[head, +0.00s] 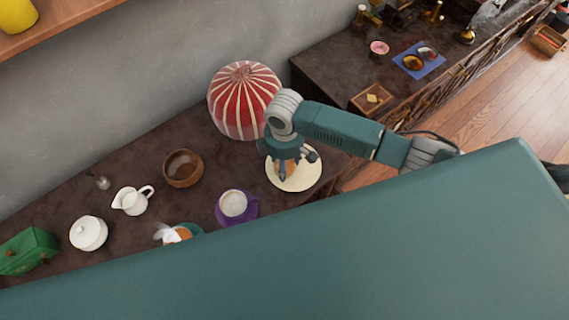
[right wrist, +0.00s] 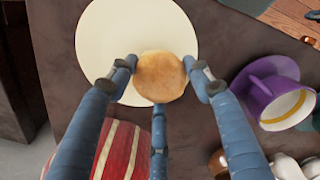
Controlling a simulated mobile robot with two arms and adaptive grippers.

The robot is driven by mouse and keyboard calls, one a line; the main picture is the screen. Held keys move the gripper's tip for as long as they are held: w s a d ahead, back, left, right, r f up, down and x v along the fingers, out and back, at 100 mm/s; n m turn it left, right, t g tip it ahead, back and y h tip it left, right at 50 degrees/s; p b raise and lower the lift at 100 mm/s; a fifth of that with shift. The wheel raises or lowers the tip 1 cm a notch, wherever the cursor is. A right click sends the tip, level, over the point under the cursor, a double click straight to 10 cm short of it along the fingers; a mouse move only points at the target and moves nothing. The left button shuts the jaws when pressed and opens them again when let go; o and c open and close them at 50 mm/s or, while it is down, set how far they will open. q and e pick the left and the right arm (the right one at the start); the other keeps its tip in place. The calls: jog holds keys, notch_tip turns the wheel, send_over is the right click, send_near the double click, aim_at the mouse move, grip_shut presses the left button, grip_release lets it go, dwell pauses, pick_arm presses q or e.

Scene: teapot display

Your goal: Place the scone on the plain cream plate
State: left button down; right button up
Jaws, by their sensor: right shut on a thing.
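The scone (right wrist: 161,76) is round and golden brown. My right gripper (right wrist: 165,82) is shut on it, with fingers on both sides and a third finger below it in the right wrist view. The plain cream plate (right wrist: 120,30) lies behind the scone in that view, which overlaps the plate's edge. In the head view my right gripper (head: 287,172) points down over the cream plate (head: 305,182), mostly hiding the scone. I cannot tell whether the scone touches the plate. My left gripper is not in view.
A red striped dome (head: 243,100) stands close behind the plate. A cup (head: 233,203) on a purple saucer (head: 253,210) is to the left, with a brown bowl (head: 182,168), white jug (head: 131,201) and white lidded pot (head: 88,233) further left.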

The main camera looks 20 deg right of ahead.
jog(key=shift+f, duration=0.8)
jog(key=shift+f, duration=0.15)
jog(key=o, duration=1.1)
jog(key=shift+o, duration=0.2)
notch_tip(320, 180, up, 12)
jog(key=b, duration=0.1)
jog(key=shift+r, duration=0.2)
